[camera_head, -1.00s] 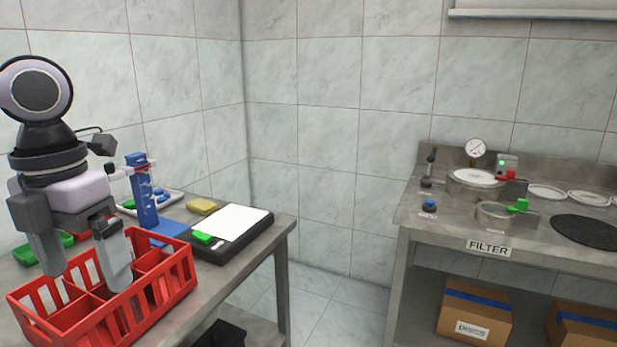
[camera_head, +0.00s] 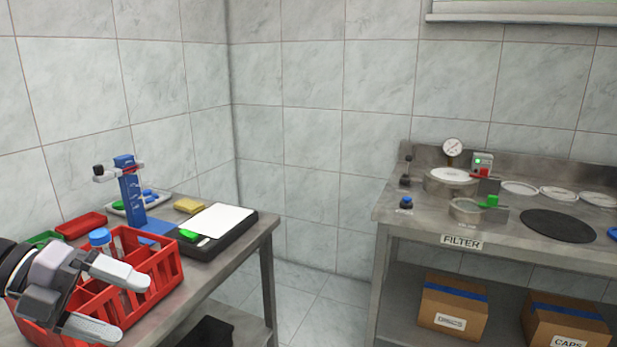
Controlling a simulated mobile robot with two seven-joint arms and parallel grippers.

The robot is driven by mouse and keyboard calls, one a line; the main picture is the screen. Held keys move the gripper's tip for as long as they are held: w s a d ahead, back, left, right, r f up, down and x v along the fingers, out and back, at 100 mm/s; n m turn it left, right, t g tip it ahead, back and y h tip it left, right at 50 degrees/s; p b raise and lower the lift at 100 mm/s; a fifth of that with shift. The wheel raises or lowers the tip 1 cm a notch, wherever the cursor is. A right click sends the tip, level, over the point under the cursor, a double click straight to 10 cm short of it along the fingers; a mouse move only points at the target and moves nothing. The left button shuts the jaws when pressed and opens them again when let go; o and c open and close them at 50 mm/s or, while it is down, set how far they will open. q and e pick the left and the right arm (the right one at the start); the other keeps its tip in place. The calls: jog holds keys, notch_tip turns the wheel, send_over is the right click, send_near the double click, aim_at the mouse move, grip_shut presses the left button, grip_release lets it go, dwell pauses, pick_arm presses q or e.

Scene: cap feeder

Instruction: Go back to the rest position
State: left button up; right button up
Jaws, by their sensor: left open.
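My left gripper (camera_head: 130,309) is at the lower left, tilted to point right, with its two fingers spread apart and nothing seen between them. It is in front of the red crate (camera_head: 165,270) in the picture and hides part of it. A tube with a blue cap (camera_head: 100,237) stands upright in a rear compartment of the crate, behind the gripper. The blue cap feeder (camera_head: 131,195) stands on the table behind the crate. My right gripper is not in view.
The filter bench (camera_head: 400,203) stands right, across a clear floor gap.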

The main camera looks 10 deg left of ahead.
pick_arm(q)
notch_tip(320, 180, down, 18)
jog(key=s+a+n+t+y+p, duration=0.15)
jog(key=n+t+y, duration=0.35)
jog(key=n+t, duration=1.1)
jog(key=s+d+f+n+g+y+p, duration=0.2)
jog(key=s+d+f+n+g+y, duration=0.1)
jog(key=s+d+f+n+g, duration=0.6)
jog(key=d+f+n, duration=0.3)
jog(key=f+n, duration=0.1)
jog(key=shift+s+d, duration=0.15)
jog(key=shift+d, duration=0.05)
